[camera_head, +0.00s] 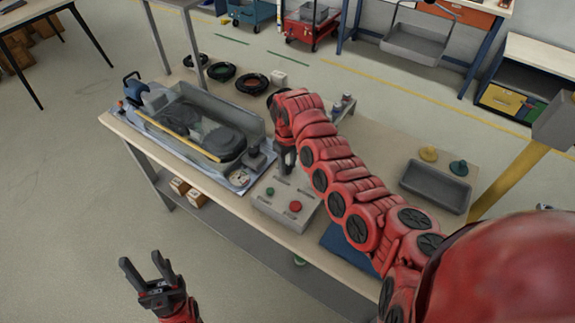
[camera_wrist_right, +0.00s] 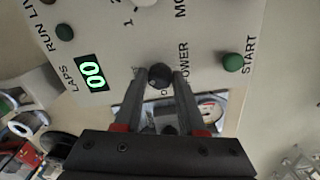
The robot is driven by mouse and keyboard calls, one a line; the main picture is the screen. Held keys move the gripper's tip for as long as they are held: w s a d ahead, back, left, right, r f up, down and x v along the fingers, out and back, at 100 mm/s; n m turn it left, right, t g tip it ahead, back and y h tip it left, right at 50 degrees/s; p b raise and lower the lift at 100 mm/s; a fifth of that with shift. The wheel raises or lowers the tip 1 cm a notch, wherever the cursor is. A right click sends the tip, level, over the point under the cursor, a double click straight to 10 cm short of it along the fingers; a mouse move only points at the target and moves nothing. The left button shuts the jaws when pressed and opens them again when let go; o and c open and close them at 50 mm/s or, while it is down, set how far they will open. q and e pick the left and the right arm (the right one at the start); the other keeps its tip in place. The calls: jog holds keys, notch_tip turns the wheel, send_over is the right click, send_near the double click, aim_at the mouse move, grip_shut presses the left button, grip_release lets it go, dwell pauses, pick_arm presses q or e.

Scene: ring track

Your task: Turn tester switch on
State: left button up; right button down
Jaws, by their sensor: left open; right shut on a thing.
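The grey tester box (camera_head: 268,203) stands on the near part of the workbench, with a green and a red button on top. My right gripper (camera_head: 287,165) reaches down to its far side. In the right wrist view the fingers are shut on a black power switch knob (camera_wrist_right: 160,74), one on each side, beside the word POWER. The green start button (camera_wrist_right: 233,62) is to the right. In the head view the gripper hides the knob. My left gripper (camera_head: 152,268) is open and empty, off the bench's near side.
A track unit under a clear cover (camera_head: 205,115) stands left of the box, with a round gauge (camera_head: 239,177) at its near end. A grey tray (camera_head: 435,187) and small yellow and green pieces are at the right.

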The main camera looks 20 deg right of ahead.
jog(key=n+b, duration=0.1)
jog(key=n, duration=0.2)
jog(key=shift+n, duration=0.4)
jog(key=n+b, duration=0.2)
jog(key=n, duration=0.1)
jog(key=shift+f+n, duration=0.1)
jog(key=shift+n, duration=0.2)
jog(key=n+b, duration=0.3)
jog(key=n, duration=0.2)
jog(key=shift+n+b, duration=1.05)
jog(key=shift+n, duration=0.45)
jog(key=c, duration=0.5)
grip_release()
